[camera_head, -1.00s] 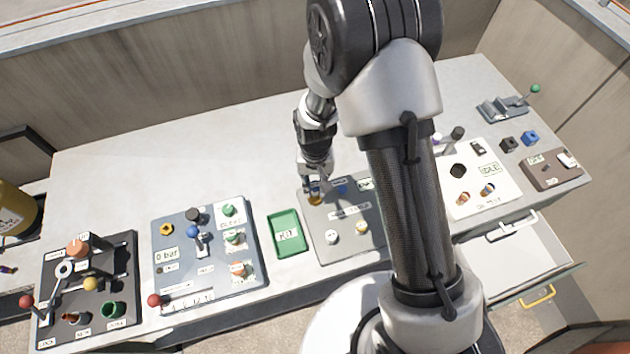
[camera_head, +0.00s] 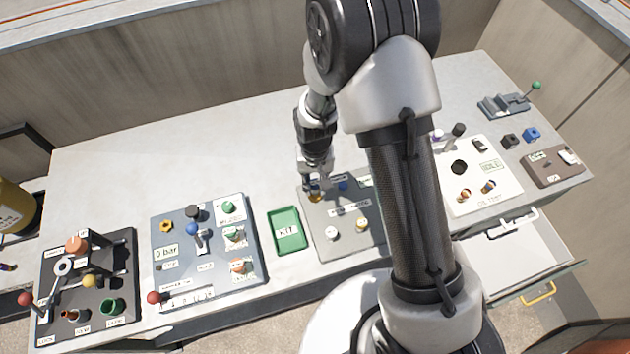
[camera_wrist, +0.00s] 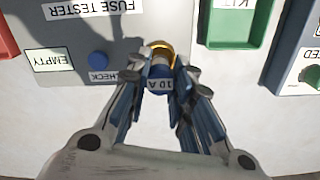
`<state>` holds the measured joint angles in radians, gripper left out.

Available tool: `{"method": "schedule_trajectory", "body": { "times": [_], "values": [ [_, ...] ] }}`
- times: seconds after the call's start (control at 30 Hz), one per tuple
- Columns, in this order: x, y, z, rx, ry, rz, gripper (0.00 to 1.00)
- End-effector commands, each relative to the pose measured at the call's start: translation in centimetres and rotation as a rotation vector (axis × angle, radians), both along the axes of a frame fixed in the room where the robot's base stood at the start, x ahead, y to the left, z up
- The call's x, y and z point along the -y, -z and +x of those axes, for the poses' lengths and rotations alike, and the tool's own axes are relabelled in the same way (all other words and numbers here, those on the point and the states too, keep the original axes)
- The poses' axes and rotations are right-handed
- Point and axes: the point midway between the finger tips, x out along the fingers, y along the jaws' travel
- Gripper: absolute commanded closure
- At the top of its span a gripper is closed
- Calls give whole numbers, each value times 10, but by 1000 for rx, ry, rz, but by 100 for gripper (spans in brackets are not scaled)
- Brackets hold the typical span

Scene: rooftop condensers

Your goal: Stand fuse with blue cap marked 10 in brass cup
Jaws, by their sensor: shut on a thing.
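The fuse has a blue cap (camera_wrist: 159,80) marked 10 A and a pale body, in the wrist view. My gripper (camera_wrist: 160,82) is shut on it; it also shows in the head view (camera_head: 317,188). The brass cup (camera_wrist: 161,45) shows as a yellow ring just past the cap, on the grey fuse tester panel (camera_wrist: 115,30). The fuse's body lines up with the ring. Its lower end is hidden by the cap and fingers, so I cannot tell how deep it sits. The panel also shows in the head view (camera_head: 318,222), partly behind my arm.
A blue button (camera_wrist: 97,60) marked CHECK and an EMPTY label (camera_wrist: 54,59) sit beside the fuse. A green KIT tray (camera_head: 289,241) lies left of the tester. A grey-blue lever panel (camera_head: 247,213) stands farther left. The bench behind is clear. An open drawer (camera_head: 520,262) sticks out at right.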

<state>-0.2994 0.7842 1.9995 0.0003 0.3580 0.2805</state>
Motion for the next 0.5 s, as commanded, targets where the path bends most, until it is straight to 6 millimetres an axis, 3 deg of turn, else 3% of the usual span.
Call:
{"method": "schedule_trajectory", "body": {
  "times": [0.5],
  "values": [
    [0,4,0,0,0,0,100]
  ]
}}
